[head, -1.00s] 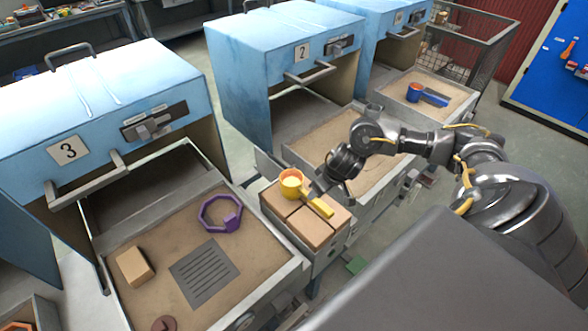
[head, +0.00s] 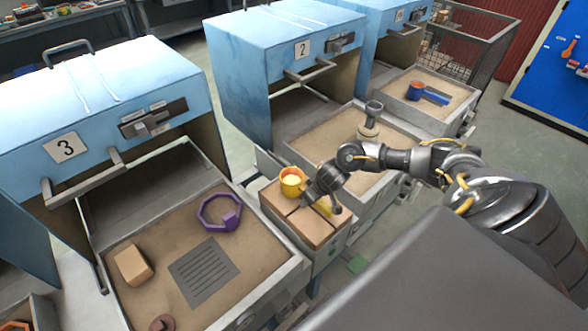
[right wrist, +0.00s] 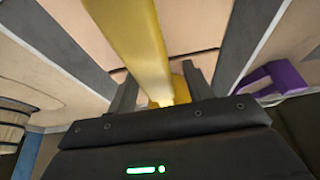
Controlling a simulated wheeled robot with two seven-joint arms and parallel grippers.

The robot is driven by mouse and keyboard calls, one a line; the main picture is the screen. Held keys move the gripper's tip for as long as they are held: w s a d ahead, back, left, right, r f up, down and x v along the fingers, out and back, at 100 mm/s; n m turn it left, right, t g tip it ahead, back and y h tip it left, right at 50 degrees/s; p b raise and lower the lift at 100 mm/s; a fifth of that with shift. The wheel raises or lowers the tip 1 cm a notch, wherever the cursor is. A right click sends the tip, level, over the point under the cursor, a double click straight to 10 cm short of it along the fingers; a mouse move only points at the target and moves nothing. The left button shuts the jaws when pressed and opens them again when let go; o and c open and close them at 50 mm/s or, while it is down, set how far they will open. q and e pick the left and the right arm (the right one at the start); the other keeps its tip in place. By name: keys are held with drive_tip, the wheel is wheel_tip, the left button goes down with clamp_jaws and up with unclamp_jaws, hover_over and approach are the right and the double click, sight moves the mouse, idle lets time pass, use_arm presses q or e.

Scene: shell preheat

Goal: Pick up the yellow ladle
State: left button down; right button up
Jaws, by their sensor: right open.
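The yellow ladle (head: 291,188) lies on tan blocks between oven 3 and oven 2, its orange-yellow cup at the left and its handle towards the lower right. Pale yellow contents show in the cup. My right gripper (head: 316,202) is at the handle, covering part of it. In the right wrist view the yellow handle (right wrist: 140,45) runs between the two open fingers (right wrist: 158,92), which stand on either side of it. I cannot tell whether they touch it. My left gripper is not in view.
A purple octagonal ring (head: 219,213), a tan block (head: 133,265) and a slotted plate (head: 204,272) lie in oven 3's tray. A grey metal piece (head: 371,120) stands in oven 2's tray. A blue-handled ladle (head: 428,94) lies in the far tray.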

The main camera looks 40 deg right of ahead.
drive_tip(key=shift+w+f, duration=0.25)
drive_tip(key=shift+f, duration=0.3)
clamp_jaws()
drive_tip(key=shift+r, duration=0.1)
